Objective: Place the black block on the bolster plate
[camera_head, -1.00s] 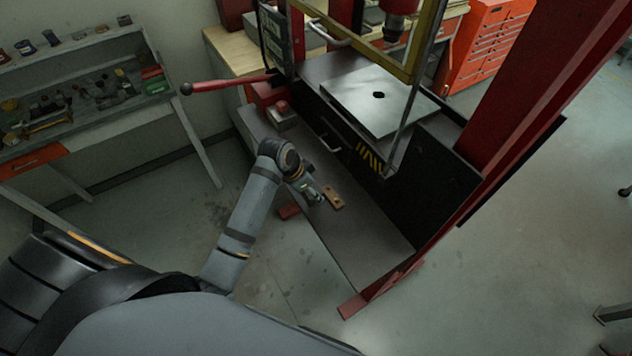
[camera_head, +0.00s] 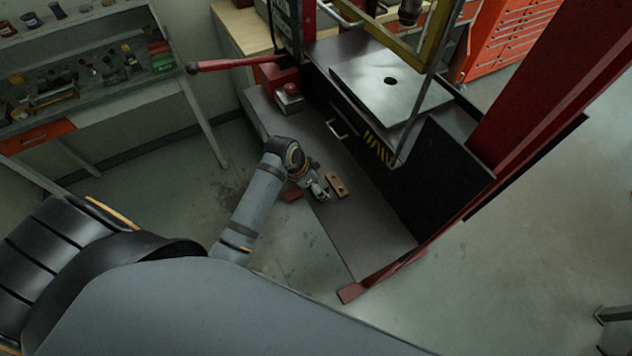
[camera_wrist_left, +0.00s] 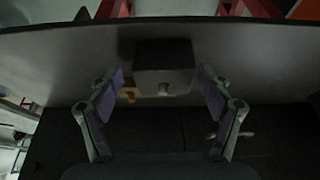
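A black block (camera_wrist_left: 163,62) shows in the left wrist view, with a small pale round feature at its lower edge. My left gripper (camera_wrist_left: 162,77) is open, its fingers on either side of the block with visible gaps. In the head view my left gripper (camera_head: 320,189) is low over the dark lower deck of the red press; I cannot make out the block there. The bolster plate (camera_head: 372,92), a flat grey plate with a dark round hole, lies higher up inside the press frame and is bare. My right gripper is not in view.
A brown piece with holes (camera_head: 338,186) lies on the deck right beside my left gripper. A red press post (camera_head: 545,110) and a yellow bar (camera_head: 436,35) flank the plate. A red-handled lever (camera_head: 235,64) sticks out left. The deck's front part is clear.

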